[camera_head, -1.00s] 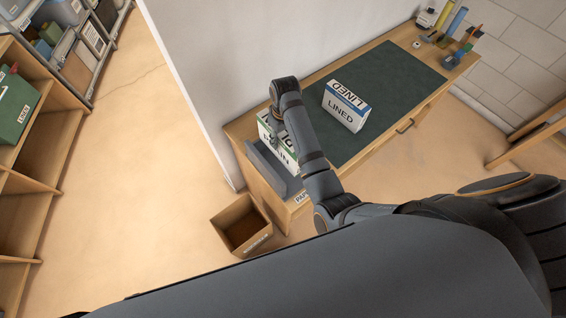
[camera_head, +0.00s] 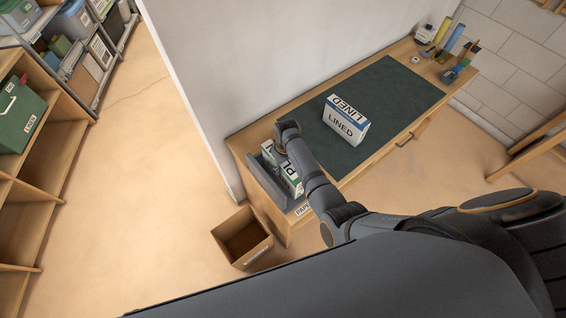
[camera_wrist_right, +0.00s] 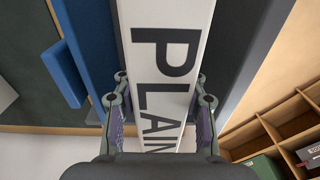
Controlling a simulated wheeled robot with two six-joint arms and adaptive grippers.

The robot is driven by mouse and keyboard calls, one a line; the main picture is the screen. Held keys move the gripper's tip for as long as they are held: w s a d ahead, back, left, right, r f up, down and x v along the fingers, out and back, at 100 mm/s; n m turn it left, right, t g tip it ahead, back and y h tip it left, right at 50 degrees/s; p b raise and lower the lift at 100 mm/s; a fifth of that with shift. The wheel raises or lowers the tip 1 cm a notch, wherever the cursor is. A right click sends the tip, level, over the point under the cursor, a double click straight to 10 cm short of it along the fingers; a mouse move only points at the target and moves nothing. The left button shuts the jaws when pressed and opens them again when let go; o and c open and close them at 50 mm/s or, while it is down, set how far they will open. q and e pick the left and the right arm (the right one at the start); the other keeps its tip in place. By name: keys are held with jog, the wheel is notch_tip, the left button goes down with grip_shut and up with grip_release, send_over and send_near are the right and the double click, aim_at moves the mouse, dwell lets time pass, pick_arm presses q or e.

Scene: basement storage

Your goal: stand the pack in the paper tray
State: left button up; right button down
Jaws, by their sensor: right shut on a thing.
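The white pack with green trim, marked PLAIN (camera_head: 292,178), is upright at the near left end of the desk. The grey paper tray (camera_head: 267,180) is there too, its wall showing along the pack's left side. The pack appears to be inside the tray, but its bottom is hidden, so I cannot tell if it rests there. My right gripper (camera_head: 281,150) is shut on the pack from above. In the right wrist view the pack (camera_wrist_right: 168,60) is between the fingers, with a dark grey wall (camera_wrist_right: 242,70) to its right and blue upright surfaces to its left. My left gripper is out of view.
A white and blue LINED pack (camera_head: 345,120) stands on the dark green mat (camera_head: 392,95) to the right. An open cardboard box (camera_head: 243,238) sits on the floor by the desk. Shelves (camera_head: 50,150) stand at the left. Pens and tools are at the desk's far end.

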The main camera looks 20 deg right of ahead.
jog(key=c, duration=0.7)
grip_release()
jog(key=shift+s, duration=0.1)
jog(key=shift+c, duration=0.2)
jog(key=shift+r, duration=0.25)
jog(key=r, duration=0.7)
jog(key=r+b, duration=0.1)
jog(key=r, duration=0.3)
jog(key=shift+s+d+r, duration=0.15)
jog(key=shift+s+r, duration=0.1)
jog(key=shift+r, duration=0.1)
